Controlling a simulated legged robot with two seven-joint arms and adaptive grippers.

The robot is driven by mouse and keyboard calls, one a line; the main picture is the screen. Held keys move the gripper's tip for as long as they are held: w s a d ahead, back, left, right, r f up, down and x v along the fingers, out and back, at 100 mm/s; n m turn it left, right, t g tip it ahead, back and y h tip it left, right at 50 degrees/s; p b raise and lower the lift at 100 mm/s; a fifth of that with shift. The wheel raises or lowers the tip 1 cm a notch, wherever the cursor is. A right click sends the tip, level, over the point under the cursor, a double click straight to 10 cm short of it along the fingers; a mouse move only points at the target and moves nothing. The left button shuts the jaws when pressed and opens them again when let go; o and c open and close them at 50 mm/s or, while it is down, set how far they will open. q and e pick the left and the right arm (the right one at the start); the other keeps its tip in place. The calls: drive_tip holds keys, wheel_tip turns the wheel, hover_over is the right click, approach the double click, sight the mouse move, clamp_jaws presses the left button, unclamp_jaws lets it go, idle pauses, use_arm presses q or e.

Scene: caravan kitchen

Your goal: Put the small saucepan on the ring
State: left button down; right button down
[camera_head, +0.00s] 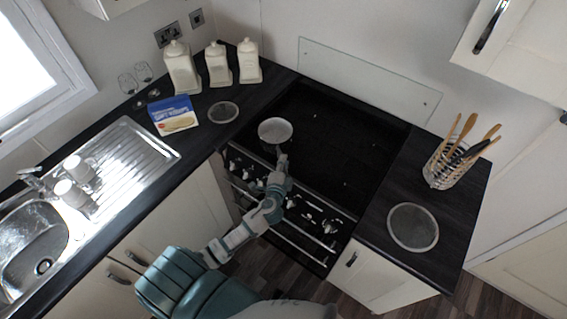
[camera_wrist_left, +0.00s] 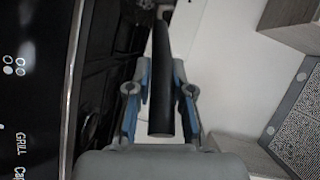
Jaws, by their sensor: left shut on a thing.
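The small saucepan (camera_head: 275,130) is a pale round pan in the head view, at the front left part of the black hob (camera_head: 340,130). I cannot tell if it rests on the hob or is held just above it. My left gripper (camera_head: 282,161) is at the pan's near side, over the cooker's front edge. In the left wrist view the gripper (camera_wrist_left: 161,105) is shut on the pan's dark handle (camera_wrist_left: 161,75), which runs away between the fingers. The rings do not show clearly on the dark hob. My right gripper is not in view.
Round grey mats lie left (camera_head: 223,112) and right (camera_head: 413,226) of the hob. White canisters (camera_head: 219,64) and a blue box (camera_head: 173,115) stand at the back left. A utensil basket (camera_head: 446,166) stands on the right worktop. The hob's middle and right are clear.

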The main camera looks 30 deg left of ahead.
use_arm(q)
drive_tip(key=shift+a+r, duration=0.1)
drive_tip(key=shift+a, duration=0.1)
drive_tip(key=c, duration=1.2)
unclamp_jaws()
drive_tip(key=shift+a+f, duration=0.1)
drive_tip(key=shift+f, duration=0.1)
drive_tip(key=shift+o, duration=0.8)
drive_tip(key=shift+a, duration=0.1)
drive_tip(key=shift+r, duration=0.1)
drive_tip(key=shift+s+d, duration=0.2)
drive_tip(key=shift+d, duration=0.1)
drive_tip(key=b+v, duration=0.1)
drive_tip(key=v, duration=1)
drive_tip(key=shift+s, duration=0.35)
drive_tip(key=shift+d, duration=0.1)
